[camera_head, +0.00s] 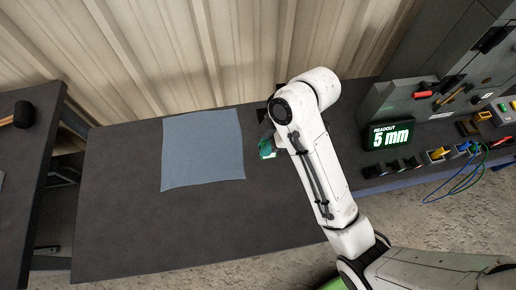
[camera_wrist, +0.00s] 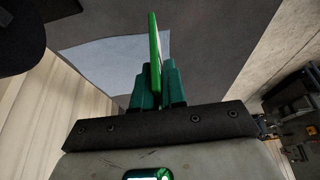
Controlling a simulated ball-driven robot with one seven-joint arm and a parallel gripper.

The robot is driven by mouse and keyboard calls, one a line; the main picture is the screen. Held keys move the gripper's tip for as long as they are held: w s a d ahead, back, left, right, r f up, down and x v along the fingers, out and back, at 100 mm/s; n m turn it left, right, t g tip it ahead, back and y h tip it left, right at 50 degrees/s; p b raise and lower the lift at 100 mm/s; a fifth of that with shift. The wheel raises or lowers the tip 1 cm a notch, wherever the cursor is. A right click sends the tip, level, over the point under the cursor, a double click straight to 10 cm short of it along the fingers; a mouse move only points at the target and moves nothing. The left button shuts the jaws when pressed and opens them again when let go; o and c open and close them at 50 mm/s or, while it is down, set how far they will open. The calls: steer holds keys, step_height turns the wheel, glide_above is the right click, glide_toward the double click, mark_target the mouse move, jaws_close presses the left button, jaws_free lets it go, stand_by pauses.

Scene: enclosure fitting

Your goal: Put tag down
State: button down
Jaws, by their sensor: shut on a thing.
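In the wrist view, my gripper (camera_wrist: 158,88) has its teal fingers shut on a thin green tag (camera_wrist: 154,50), which stands edge-on between them. In the head view, my gripper (camera_head: 267,147) shows as a small green patch beside my white arm, to the right of the blue-grey cloth. I cannot make out the tag apart from the fingers there, and the arm hides part of that area. The gripper seems to be over the dark table, but its height is hard to tell.
A blue-grey cloth (camera_head: 203,150) lies flat on the dark table (camera_head: 120,220). A readout (camera_head: 389,135) shows "5 mm" at the right, near a grey enclosure (camera_head: 420,100), several small blocks and loose wires (camera_head: 462,180). A dark-headed mallet (camera_head: 22,114) lies on another table at the left.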

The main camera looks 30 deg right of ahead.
steer(key=shift+w+f+b, duration=0.35)
steer(key=shift+w+f, duration=0.35)
steer(key=shift+f, duration=0.75)
steer(key=shift+w+f+b, duration=0.3)
steer(key=shift+w+f, duration=0.45)
steer(key=shift+f, duration=0.65)
steer(key=shift+w+f+b, duration=0.35)
steer(key=shift+w+f, duration=0.35)
steer(key=shift+f, duration=0.75)
steer(key=shift+f, duration=0.1)
steer(key=c, duration=1.2)
jaws_free()
steer(key=shift+p+v, duration=3)
steer(key=shift+v, duration=3.1)
